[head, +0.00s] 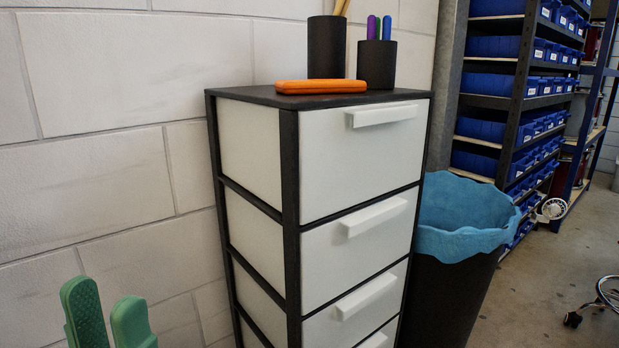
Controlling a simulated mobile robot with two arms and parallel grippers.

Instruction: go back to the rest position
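My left gripper (107,300) shows at the bottom left as two green fingers. They stand apart with a gap between them, and nothing shows in the gap. It is in front of the white block wall, to the left of the drawer cabinet (290,165) and apart from it in the picture. The rest of my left arm is out of the frame. My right gripper is not in view.
The cabinet's white drawers are shut. On its top are an orange case (320,86), a black cup (327,47) with sticks and another cup (376,65) with pens. A black bin (445,295) with blue liner stands right. Shelves (520,100) stand behind. Floor shows at right.

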